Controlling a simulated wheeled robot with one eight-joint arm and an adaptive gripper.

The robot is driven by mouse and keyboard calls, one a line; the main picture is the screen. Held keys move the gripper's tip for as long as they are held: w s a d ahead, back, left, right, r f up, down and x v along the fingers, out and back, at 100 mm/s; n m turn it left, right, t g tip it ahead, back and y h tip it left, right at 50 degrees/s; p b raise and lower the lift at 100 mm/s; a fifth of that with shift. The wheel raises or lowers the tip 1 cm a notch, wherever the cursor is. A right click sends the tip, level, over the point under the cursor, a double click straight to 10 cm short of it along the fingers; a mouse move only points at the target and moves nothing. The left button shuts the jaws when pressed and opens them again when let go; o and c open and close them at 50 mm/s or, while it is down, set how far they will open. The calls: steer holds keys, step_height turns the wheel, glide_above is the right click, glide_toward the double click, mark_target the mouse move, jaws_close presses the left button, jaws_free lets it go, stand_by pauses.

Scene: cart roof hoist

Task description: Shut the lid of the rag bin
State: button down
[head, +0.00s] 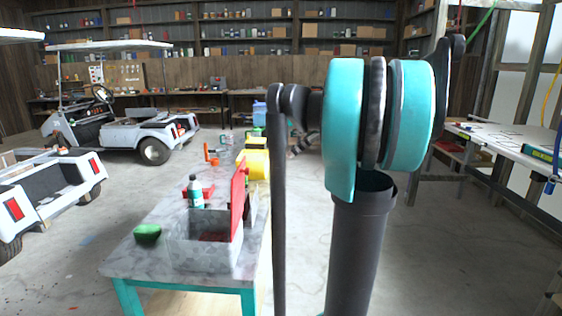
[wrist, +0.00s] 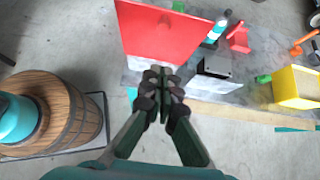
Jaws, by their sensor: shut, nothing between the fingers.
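The rag bin (head: 203,255) is a grey open box on the near end of a long bench. Its red lid (head: 238,200) stands upright on the bin's right side, so the bin is open. In the wrist view the lid (wrist: 158,32) is a broad red panel with a small round knob, just beyond my gripper. My gripper (wrist: 163,78) is shut and empty, its fingertips close to the lid's lower edge in the picture. I cannot tell whether they touch it. My arm hides much of the gripper in the head view.
The bench (head: 150,215) also carries a green sponge (head: 147,233), a teal-labelled bottle (head: 195,190), red tools and a yellow box (head: 254,163). A wooden barrel (wrist: 75,100) stands at left in the wrist view. Golf carts (head: 120,125) stand further left.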

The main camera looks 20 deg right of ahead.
steer(key=a+r+x, duration=0.1)
steer(key=r+x, duration=0.1)
steer(key=x, duration=1)
steer(key=shift+w+a, duration=0.25)
steer(key=shift+a, duration=0.1)
steer(key=shift+a+r, duration=0.1)
